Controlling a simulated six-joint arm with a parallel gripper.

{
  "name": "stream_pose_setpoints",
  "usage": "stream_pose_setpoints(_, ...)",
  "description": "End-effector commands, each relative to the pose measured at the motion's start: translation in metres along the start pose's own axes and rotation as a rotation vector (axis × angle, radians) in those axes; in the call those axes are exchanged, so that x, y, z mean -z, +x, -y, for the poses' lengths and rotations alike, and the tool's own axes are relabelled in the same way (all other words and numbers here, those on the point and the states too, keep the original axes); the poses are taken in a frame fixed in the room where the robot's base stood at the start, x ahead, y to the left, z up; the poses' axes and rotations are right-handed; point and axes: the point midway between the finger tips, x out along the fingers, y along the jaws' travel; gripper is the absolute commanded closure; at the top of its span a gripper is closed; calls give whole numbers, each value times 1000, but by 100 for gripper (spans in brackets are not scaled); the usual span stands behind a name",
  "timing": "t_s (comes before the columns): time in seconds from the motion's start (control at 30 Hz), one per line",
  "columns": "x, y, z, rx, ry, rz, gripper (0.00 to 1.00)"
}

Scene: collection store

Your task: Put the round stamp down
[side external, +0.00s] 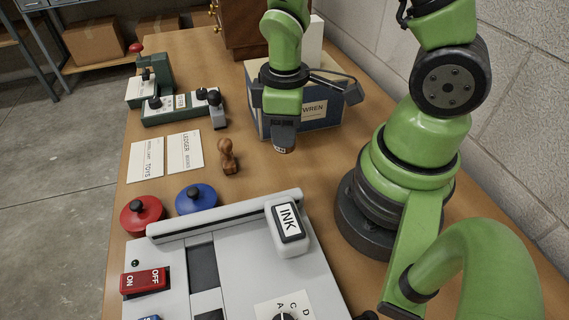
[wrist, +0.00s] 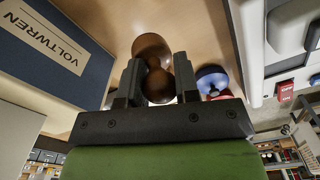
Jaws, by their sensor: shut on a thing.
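My gripper (side external: 284,138) points down just in front of the blue box at the back of the table. It is shut on a brown wooden stamp with a round end, taken as the round stamp (side external: 284,150). In the wrist view the stamp (wrist: 151,47) sits between the two dark fingers of my gripper (wrist: 153,85). Only its end shows below the fingers in the side view. I cannot tell whether it touches the table (side external: 250,184). A second wooden stamp (side external: 228,157) stands upright on the table, left of my gripper.
The blue VOLTWREN box (wrist: 50,50) is close beside my gripper. Two cards (side external: 184,152), a green-grey device (side external: 180,108), a red pad (side external: 142,214) and a blue pad (side external: 197,199) lie to the left. A grey machine (side external: 230,245) fills the front. Bare table lies between.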

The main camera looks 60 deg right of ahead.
Motion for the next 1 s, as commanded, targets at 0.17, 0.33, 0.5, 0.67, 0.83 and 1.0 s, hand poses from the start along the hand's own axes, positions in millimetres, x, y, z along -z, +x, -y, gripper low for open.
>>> stream_pose_setpoints(0.17, -1, 27, 0, 2, 0, 8, 97)
stream_pose_setpoints(0.33, 0, 38, 0, 1, 2, 2, 97)
stream_pose_setpoints(0.5, -1, 55, 0, 3, 2, 7, 97)
stream_pose_setpoints(0.67, 0, 72, 0, 2, 3, 5, 97)
stream_pose_setpoints(0.83, 0, 76, 0, 1, 0, 3, 100)
stream_pose_setpoints(1.0, 0, 76, 0, 1, -3, 2, 59)
